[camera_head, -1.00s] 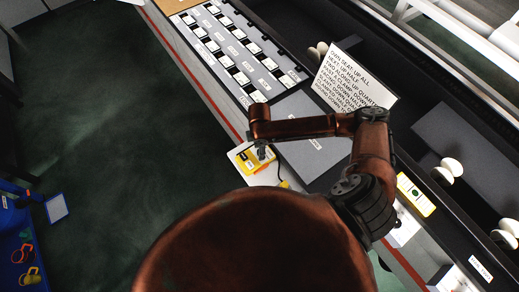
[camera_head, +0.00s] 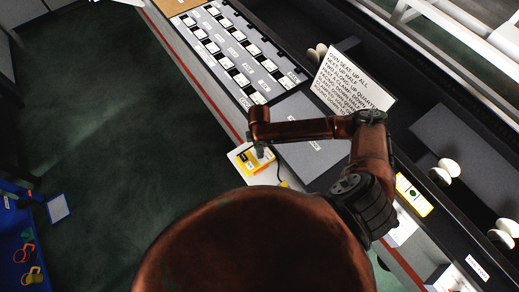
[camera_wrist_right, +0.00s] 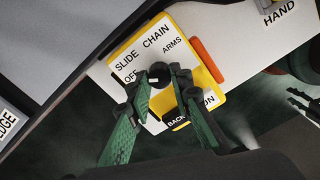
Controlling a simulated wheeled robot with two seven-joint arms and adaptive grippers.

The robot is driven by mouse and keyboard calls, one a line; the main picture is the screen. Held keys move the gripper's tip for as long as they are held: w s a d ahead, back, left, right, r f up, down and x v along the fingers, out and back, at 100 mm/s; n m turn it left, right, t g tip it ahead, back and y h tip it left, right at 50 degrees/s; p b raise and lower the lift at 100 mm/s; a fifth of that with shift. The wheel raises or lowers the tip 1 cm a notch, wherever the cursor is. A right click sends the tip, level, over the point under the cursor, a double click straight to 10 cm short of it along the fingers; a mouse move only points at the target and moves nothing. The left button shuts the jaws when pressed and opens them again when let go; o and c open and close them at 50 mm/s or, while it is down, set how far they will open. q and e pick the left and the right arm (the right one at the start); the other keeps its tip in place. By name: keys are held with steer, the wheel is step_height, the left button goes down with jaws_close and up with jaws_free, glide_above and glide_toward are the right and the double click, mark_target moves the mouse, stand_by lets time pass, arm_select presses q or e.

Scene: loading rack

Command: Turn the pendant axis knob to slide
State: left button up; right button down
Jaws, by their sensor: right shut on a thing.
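The pendant (camera_wrist_right: 188,35) is a yellow-edged box with a white face; it also shows in the head view (camera_head: 248,161). Its face reads SLIDE, CHAIN, OFF and ARMS around the dark axis knob (camera_wrist_right: 160,72), with BACK and ON lower down. A small white mark shows on the knob, on the side toward OFF; its exact pointing is hard to tell. My right gripper (camera_wrist_right: 163,82) is shut on the knob, with a green-padded finger on each side. In the head view my right gripper (camera_head: 261,151) is small above the pendant.
An orange part (camera_wrist_right: 206,60) sits on the pendant's side. A white instruction sign (camera_head: 352,80) stands behind my right arm. A panel of labelled white blocks (camera_head: 235,55) lies beyond the pendant. A blue bin (camera_head: 18,245) is at the lower left; the dark floor is open.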

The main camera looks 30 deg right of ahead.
steer(key=m+p, duration=0.1)
steer(key=p, duration=0.1)
steer(key=m+p, duration=0.3)
steer(key=p, duration=0.1)
steer(key=shift+r+p, duration=0.25)
steer(key=shift+p, duration=0.15)
steer(key=shift+w+f+m+p, duration=0.1)
steer(key=shift+f+m+p, duration=0.1)
steer(key=shift+m+p, duration=1.3)
steer(key=c, duration=1.7)
jaws_free()
steer(key=shift+c, duration=0.2)
